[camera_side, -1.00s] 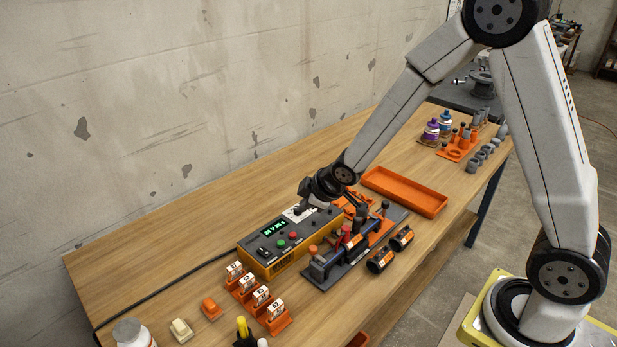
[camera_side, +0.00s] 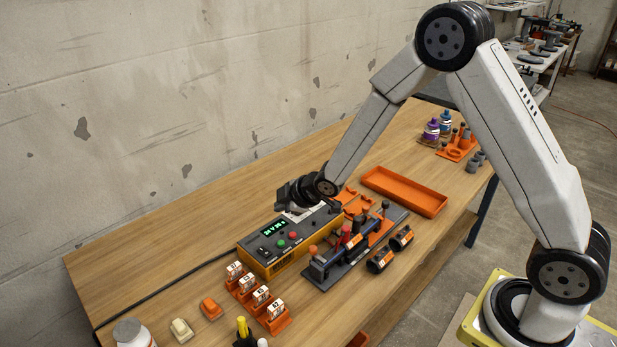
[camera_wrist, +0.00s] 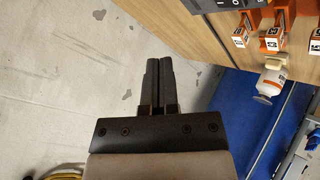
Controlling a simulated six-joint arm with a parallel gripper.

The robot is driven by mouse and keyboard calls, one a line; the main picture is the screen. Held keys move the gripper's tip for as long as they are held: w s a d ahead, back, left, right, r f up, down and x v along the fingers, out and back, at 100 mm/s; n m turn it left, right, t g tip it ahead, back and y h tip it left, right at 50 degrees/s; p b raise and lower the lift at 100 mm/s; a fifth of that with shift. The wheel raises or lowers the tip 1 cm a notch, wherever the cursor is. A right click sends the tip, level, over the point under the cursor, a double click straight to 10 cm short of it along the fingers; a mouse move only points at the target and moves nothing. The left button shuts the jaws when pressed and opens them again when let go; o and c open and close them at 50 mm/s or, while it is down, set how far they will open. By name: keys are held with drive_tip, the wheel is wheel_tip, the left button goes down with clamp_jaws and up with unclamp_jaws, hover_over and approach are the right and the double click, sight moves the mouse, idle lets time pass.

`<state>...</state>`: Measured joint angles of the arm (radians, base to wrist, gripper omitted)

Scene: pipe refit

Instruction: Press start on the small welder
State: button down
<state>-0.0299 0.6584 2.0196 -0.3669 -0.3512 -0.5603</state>
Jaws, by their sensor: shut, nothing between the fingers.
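The small welder (camera_side: 283,262) is a grey-topped yellow box on the bench in the side view. Its top has a green-lit display, a green button (camera_side: 281,244), a red button (camera_side: 293,235) and a black switch (camera_side: 264,252). My gripper (camera_side: 281,197) is above the welder's back part, apart from the buttons and pointing left toward the wall. In the wrist view my gripper (camera_wrist: 158,62) has both dark fingers together with nothing between them. Only a corner of the welder shows at the top of that view, and its buttons are not visible there.
A clamp fixture (camera_side: 340,262) with red and orange parts stands right beside the welder. Orange tag holders (camera_side: 278,321) stand in front, and two black fittings (camera_side: 380,261) lie to the right. An orange tray (camera_side: 405,192) sits behind.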

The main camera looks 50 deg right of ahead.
sight(284, 243)
drive_tip(key=shift+f, duration=0.15)
drive_tip(key=shift+f, duration=4.25)
drive_tip(key=shift+f, duration=0.9)
drive_tip(key=shift+r, duration=0.9)
drive_tip(key=shift+r, duration=2.5)
drive_tip(key=shift+s+r, duration=0.1)
